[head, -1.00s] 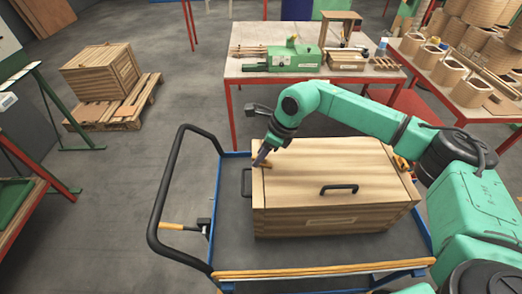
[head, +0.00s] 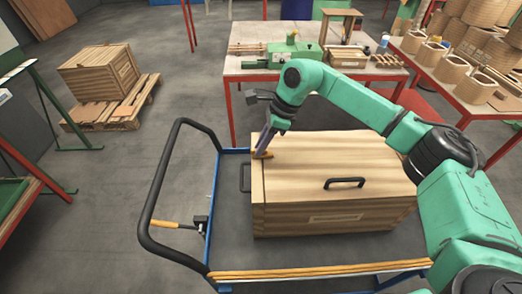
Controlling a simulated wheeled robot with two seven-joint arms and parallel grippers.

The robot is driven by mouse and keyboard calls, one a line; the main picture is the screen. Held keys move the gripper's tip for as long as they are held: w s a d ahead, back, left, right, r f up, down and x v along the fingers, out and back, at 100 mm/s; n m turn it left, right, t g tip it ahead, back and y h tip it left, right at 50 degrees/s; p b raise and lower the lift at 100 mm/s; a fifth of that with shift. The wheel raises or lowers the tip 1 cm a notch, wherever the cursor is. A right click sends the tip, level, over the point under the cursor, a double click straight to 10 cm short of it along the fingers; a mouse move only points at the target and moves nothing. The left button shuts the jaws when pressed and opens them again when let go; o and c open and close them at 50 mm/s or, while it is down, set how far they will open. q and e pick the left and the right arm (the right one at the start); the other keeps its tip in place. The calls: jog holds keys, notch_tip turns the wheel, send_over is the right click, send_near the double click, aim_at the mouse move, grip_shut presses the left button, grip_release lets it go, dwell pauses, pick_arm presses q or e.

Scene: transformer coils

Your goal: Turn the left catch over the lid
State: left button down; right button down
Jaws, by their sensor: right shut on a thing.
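A wooden box with a closed lid (head: 300,175) stands on the cart. The lid has a black handle on top, and another black handle is on the box's left end. The left catch (head: 262,155), a small orange-brown piece, is at the lid's far left corner. My right gripper (head: 263,152) reaches down to this corner from above and is shut on the left catch. The fingertips hide part of the catch, so its exact angle is hard to tell. My right forearm covers the lid's right end and anything there. My left gripper is not in view.
The blue-framed cart (head: 228,215) has a black push handle (head: 150,215) on its left. A red-legged workbench (head: 250,68) with a green machine stands behind. A table with wooden coil forms (head: 470,90) is at the right. A crate (head: 100,70) sits on a pallet at left.

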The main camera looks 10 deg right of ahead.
jog(key=c, duration=0.9)
grip_release()
jog(key=shift+r, duration=0.1)
jog(key=shift+d+r, duration=0.15)
jog(key=shift+r, duration=0.1)
jog(key=b+v, duration=0.2)
jog(key=v, duration=1.2)
jog(key=shift+b, duration=0.35)
